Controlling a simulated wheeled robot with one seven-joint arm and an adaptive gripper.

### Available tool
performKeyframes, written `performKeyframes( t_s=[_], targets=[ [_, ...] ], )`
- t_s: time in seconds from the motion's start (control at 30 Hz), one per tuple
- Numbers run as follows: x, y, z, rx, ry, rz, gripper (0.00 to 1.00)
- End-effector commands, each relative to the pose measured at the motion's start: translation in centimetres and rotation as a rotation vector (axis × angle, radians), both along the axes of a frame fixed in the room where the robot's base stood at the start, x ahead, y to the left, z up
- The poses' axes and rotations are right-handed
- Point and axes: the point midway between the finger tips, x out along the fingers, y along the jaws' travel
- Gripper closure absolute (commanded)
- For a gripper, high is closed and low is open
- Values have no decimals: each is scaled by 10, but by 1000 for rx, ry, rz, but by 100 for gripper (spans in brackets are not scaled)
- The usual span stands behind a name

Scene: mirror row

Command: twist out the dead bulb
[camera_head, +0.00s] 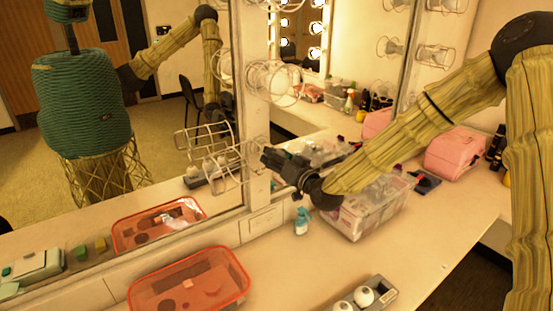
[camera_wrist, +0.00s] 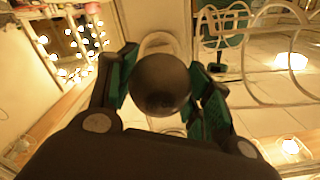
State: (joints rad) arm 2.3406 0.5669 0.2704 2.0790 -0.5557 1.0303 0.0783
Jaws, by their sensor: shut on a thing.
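A dark, round bulb (camera_wrist: 160,84) sits between the two green-padded fingers of my gripper (camera_wrist: 163,92) in the wrist view. The fingers touch it on both sides, and my gripper is shut on it. In the head view my gripper (camera_head: 266,158) is at the mirror's frame post, next to a wire guard (camera_head: 226,180). The bulb cannot be made out there, and its base is hidden, so I cannot tell whether it is still seated in its socket.
A clear box of supplies (camera_head: 366,211) stands under my arm, with a small blue bottle (camera_head: 302,221) beside it. A red tray (camera_head: 242,291) and a grey holder (camera_head: 387,292) with white bulbs (camera_head: 364,296) are in front. The mirror reflects me and the tray. Pink case (camera_head: 455,153) stands right.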

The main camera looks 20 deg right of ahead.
Motion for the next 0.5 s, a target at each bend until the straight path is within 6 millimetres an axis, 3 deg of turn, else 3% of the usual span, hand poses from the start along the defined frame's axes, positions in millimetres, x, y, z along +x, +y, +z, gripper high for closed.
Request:
performKeyframes(
  t_s=[0.5],
  targets=[
    [0,0,-1,-105,-39,-1,67]
  ],
)
